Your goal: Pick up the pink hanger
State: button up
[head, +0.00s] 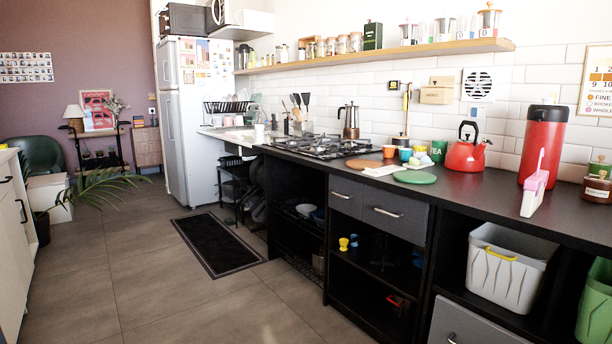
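A pink and white upright item (535,184) stands near the front edge of the black counter (466,196) at the right. It has a wide lower part and a thin pointed top. It is the only clearly pink loose thing on the counter, but I cannot tell for sure that it is a hanger. It stands just in front of a red flask (542,142) and overlaps it in the picture. My gripper is not in view.
A red kettle (466,150) stands left of the flask, and a brown jar (598,184) at the right. Left along the counter are cups, a green round mat (415,177) and the gas hob (322,147). A white bin (506,270) sits below. The floor in front is clear.

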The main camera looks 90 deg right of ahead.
aim_at(537, 179)
jog(key=z, duration=1.7)
jog(key=i, duration=1.85)
jog(key=u, duration=0.05)
